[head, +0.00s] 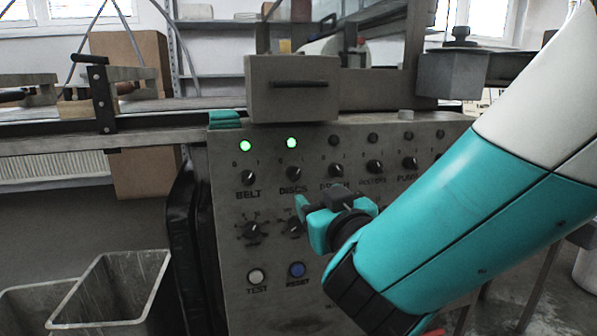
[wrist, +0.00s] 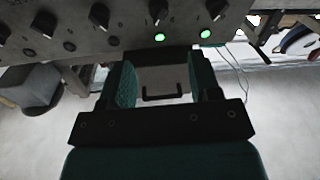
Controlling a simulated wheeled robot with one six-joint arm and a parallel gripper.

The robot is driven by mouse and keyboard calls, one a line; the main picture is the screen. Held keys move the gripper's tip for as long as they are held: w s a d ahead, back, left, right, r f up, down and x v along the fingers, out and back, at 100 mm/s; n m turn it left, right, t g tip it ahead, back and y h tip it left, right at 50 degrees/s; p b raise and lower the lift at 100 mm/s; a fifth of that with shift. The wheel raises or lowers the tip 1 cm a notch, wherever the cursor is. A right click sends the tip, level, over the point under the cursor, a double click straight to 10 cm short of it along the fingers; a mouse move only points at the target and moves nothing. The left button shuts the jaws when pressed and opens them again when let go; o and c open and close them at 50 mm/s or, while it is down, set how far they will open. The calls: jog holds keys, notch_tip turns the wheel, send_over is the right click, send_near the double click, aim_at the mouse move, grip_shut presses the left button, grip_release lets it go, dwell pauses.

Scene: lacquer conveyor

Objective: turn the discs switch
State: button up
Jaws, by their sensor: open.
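The discs switch (head: 293,173) is a black rotary knob above the label DISCS, second from the left in the panel's upper row. The green lamp (head: 291,143) above it is lit. Its pointer direction is too small to read surely. My gripper (head: 319,201) is open and empty in front of the panel, a little below and right of the discs switch, apart from it. In the wrist view, the picture is upside down, and the discs switch (wrist: 158,10) shows at the top edge, beyond the open fingers (wrist: 160,62).
The belt switch (head: 248,177) is just left, its lamp (head: 246,146) also green. More knobs run right under dark lamps. A lower row holds dials (head: 251,231) and TEST (head: 256,277) and RESET (head: 296,270) buttons. A grey box with a handle (head: 300,84) juts out above the panel.

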aim_at(296, 175)
jog(key=p+x, duration=0.2)
jog(key=x, duration=1)
jog(key=shift+w, duration=0.2)
jog(key=shift+c, duration=0.2)
jog(key=shift+p, duration=0.35)
jog(key=c, duration=0.9)
